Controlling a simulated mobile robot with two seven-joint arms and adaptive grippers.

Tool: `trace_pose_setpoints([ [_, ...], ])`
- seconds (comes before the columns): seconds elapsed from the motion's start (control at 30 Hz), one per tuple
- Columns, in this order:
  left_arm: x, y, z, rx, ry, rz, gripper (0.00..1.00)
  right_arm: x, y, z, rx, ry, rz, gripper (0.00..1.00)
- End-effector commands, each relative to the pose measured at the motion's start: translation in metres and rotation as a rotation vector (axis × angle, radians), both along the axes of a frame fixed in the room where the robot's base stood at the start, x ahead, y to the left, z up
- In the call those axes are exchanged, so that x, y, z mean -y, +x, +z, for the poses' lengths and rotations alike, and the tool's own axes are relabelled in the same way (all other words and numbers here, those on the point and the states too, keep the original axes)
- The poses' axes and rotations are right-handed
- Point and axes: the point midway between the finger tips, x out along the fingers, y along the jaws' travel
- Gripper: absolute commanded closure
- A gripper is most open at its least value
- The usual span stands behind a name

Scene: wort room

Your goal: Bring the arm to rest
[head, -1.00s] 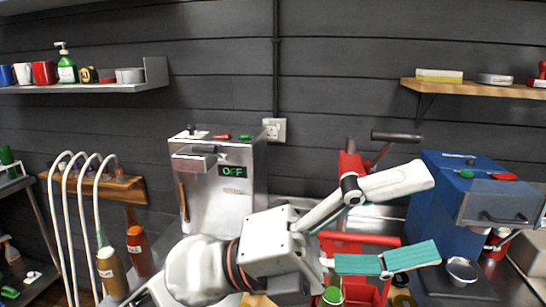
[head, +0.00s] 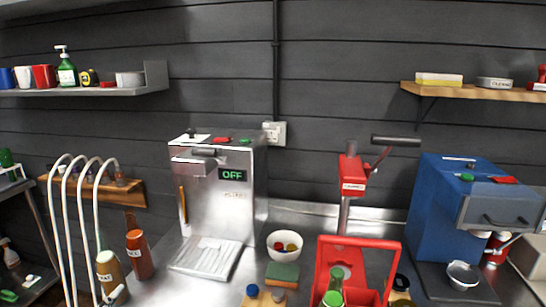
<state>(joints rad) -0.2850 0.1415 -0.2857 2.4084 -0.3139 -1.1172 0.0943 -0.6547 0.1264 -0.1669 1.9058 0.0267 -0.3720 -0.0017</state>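Neither my left nor my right gripper is in the head view, and no fingers show anywhere over the counter. Whether they are open or shut is hidden. The steel counter (head: 310,222) lies in full view where the arm was. On it stand a steel machine (head: 232,200) with a green OFF display, a red bench capper (head: 352,175) with a dark handle, and a red crate (head: 322,262) with a green-capped bottle (head: 335,284) at its front.
A white bowl (head: 284,252), a green-and-tan sponge (head: 282,275) and a blue-capped bottle (head: 252,292) stand left of the crate. A blue machine (head: 443,215) is at the right. White hoses (head: 65,215) and brown bottles (head: 138,255) are at the left. Shelves hang above.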

Motion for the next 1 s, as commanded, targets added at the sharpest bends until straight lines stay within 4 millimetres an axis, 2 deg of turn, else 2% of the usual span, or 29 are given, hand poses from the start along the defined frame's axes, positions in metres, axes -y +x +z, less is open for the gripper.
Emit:
trace_pose_setpoints([
  [0.03,-0.013,-0.018,-0.025,-0.085,0.011,0.028,0.19,-0.001,0.0,0.0,0.001,0.002,-0.001,1.0],
  [0.1,-0.028,-0.039,-0.052,-0.185,0.025,0.058,0.19,-0.001,0.0,0.0,0.0,0.003,-0.002,1.0],
  [0.2,-0.043,-0.064,-0.079,-0.295,0.044,0.086,0.19,-0.003,0.0,0.001,0.001,0.008,-0.005,1.0],
  [0.4,-0.065,-0.11,-0.116,-0.467,0.076,0.121,0.19,-0.006,0.001,0.001,0.0,0.014,-0.008,1.0],
  [0.63,-0.084,-0.159,-0.146,-0.636,0.107,0.143,0.19,-0.007,0.001,0.001,0.001,0.015,-0.008,1.0],
  [0.67,-0.085,-0.163,-0.151,-0.651,0.108,0.143,0.19,-0.006,0.001,0.0,0.001,0.015,-0.008,1.0],
  [0.7,-0.078,-0.157,-0.16,-0.633,0.088,0.126,0.19,-0.007,0.001,-0.003,0.003,0.015,-0.007,1.0],
  [1.0,-0.035,-0.138,-0.22,-0.562,-0.054,0.03,0.19,-0.008,0.003,-0.02,0.013,0.011,0.011,1.0],
])
